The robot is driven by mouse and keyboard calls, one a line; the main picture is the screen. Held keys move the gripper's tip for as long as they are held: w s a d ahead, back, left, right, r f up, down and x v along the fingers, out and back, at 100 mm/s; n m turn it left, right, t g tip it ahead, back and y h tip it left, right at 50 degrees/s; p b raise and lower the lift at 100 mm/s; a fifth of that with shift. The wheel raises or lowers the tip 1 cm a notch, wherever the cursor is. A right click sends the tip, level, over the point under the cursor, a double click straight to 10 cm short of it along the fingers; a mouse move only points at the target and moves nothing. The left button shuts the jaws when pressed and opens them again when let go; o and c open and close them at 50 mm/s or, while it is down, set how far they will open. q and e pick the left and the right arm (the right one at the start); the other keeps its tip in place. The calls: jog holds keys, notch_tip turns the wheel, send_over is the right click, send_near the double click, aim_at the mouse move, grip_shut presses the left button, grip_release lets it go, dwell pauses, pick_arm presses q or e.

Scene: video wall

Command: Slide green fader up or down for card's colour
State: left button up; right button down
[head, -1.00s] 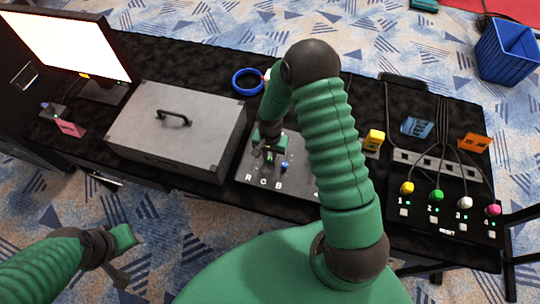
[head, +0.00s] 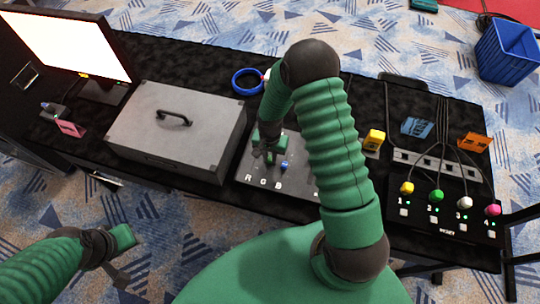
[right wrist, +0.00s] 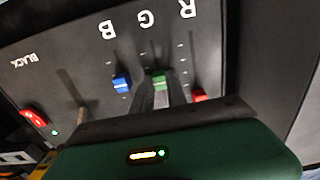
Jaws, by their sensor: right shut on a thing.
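The grey fader panel (head: 255,165) lies on the black table, marked R, G and B. In the right wrist view the green fader (right wrist: 158,80) sits between the blue fader (right wrist: 121,83) and the red fader (right wrist: 198,95). My right gripper (head: 266,153) is over the panel. In the right wrist view its fingers (right wrist: 160,95) are shut on the green fader. A pink card (head: 70,128) stands left of the grey case. My left gripper (head: 121,279) hangs in front of the table, away from the panel; its jaws are unclear.
A grey case (head: 175,130) stands left of the panel, beside a bright screen (head: 65,40). A blue tape ring (head: 247,82) lies behind. At right are a button box (head: 440,215) with coloured plugs, and yellow (head: 374,139), blue (head: 417,127) and orange (head: 474,142) pieces.

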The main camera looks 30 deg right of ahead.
aim_at(266, 172)
jog(key=shift+s+a, duration=1.4)
jog(key=shift+a, duration=0.3)
jog(key=c, duration=1.3)
grip_release()
jog(key=shift+a, duration=0.1)
notch_tip(266, 172, up, 17)
jog(key=shift+f, duration=0.1)
